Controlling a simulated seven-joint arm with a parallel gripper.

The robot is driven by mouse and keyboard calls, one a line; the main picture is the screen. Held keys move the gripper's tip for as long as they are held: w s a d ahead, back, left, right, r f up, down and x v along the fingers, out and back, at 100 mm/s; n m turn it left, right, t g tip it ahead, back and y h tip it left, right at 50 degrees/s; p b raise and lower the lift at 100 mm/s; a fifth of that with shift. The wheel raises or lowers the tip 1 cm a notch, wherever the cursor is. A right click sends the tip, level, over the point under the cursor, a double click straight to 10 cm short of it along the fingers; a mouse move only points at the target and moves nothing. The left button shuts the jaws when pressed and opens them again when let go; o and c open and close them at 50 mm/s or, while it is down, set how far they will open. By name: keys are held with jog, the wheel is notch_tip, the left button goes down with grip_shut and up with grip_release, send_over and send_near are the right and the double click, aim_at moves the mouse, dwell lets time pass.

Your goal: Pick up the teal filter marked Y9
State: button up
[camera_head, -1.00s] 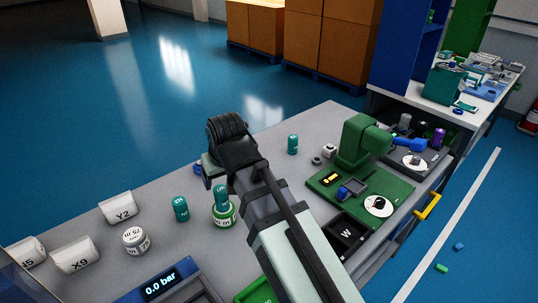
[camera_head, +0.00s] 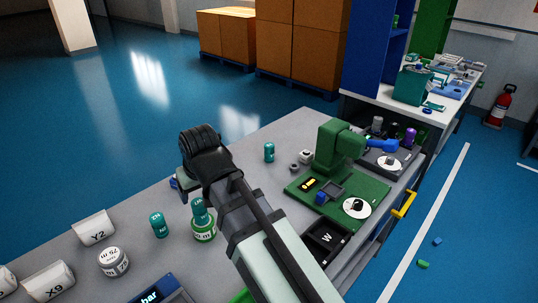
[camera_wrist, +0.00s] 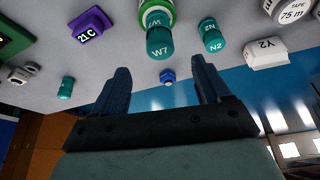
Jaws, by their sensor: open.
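Several teal filters stand on the grey bench. One (camera_head: 269,152) stands alone past my arm, left of the green machine; it also shows at the left of the wrist view (camera_wrist: 66,87), its marking too small to read. Another, marked W7 (camera_wrist: 160,40), sits on a green-and-white roll, also in the head view (camera_head: 199,210). A third is marked N2 (camera_wrist: 211,38), also in the head view (camera_head: 159,224). I cannot read Y9 on any. My gripper (camera_wrist: 160,64) is open, with nothing held between its fingers. In the head view my arm hides its fingertips.
A blue nut-like piece (camera_wrist: 168,76) shows between the fingers in the wrist view. A purple 21 C block (camera_wrist: 90,25) is near W7. The green machine (camera_head: 335,150), black W tray (camera_head: 326,241), white Y2 block (camera_head: 93,228) and tape roll (camera_head: 113,262) stand on the bench.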

jog(key=w+a+f+m+t+y, duration=0.1)
jog(key=w+f+m+t+y, duration=0.3)
jog(key=w+m, duration=0.65)
jog(key=m+t+h, duration=0.5)
jog(key=m+t, duration=0.5)
jog(key=m, duration=2.1)
send_near(269, 145)
jog(key=shift+s+f, duration=0.7)
jog(key=shift+f, duration=0.35)
jog(key=shift+w+m, duration=0.2)
jog(key=shift+m, duration=0.05)
jog(key=w, duration=0.7)
jog(key=shift+w+a, duration=0.15)
jog(key=shift+a, duration=0.15)
jog(key=shift+w+a+r, duration=0.1)
jog(key=shift+w+a, duration=0.05)
jog(key=shift+w, duration=2.9)
